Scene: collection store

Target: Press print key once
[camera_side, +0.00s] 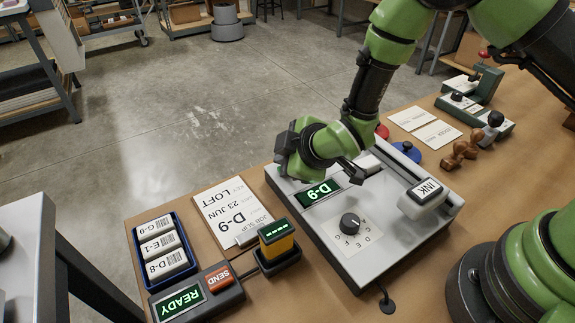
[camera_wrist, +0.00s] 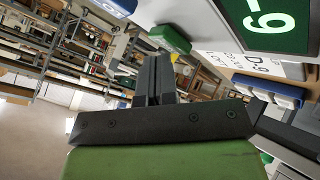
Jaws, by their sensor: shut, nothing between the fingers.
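The grey and white printing machine (camera_side: 345,251) stands on the table, with a green D-9 display (camera_side: 318,192), a black dial (camera_side: 350,224) and a white block marked INK (camera_side: 425,190). I cannot read a print label on any key. A pale part (camera_side: 368,163) of the machine shows beside my gripper, partly hidden by it. My gripper (camera_side: 355,176) is over the machine's far side, near the display; contact cannot be told. In the wrist view its dark fingers (camera_wrist: 155,72) are together and empty, with the D-9 display (camera_wrist: 268,27) at upper right.
A control box (camera_side: 193,293) reads READY and has an orange SEND key (camera_side: 218,280). A blue tray (camera_side: 151,286) of labelled blocks and a job slip (camera_side: 220,204) lie left of the machine. Stamps (camera_side: 462,153) and cards (camera_side: 436,134) lie to its right.

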